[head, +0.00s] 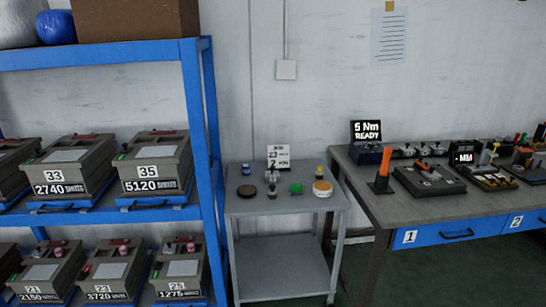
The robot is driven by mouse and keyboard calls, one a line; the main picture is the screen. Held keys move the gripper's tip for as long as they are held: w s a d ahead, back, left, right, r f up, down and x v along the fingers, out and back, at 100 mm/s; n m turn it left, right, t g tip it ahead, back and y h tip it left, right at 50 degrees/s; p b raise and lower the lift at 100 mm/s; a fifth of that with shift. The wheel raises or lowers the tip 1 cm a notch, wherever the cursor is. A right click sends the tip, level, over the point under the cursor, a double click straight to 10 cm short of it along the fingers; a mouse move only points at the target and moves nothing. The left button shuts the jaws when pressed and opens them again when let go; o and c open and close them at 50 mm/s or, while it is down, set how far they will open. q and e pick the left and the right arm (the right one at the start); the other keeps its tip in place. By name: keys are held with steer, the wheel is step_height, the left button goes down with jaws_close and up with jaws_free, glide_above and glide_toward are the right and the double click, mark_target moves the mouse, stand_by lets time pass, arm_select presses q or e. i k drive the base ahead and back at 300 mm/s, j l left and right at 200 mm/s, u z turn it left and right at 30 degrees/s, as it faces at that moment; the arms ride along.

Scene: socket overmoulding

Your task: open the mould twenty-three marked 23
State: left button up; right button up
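The mould marked 23 (105,273) is a grey-brown box on the lower shelf at the left. Its front label reads 23 and 3720, and a red handle shows on its top. It stands between the mould marked 21 (47,273) and the mould marked 25 (180,271). It looks closed. Neither of my grippers shows in the head view.
A blue shelf rack (208,150) holds moulds 33 (62,165) and 35 (155,165) above. A small grey table (240,206) with a sign and small items stands beside it. A workbench (385,208) with tools and drawers is at the right. Dark green floor shows in front.

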mark_target(113, 280)
steer(key=j+u, duration=1.1)
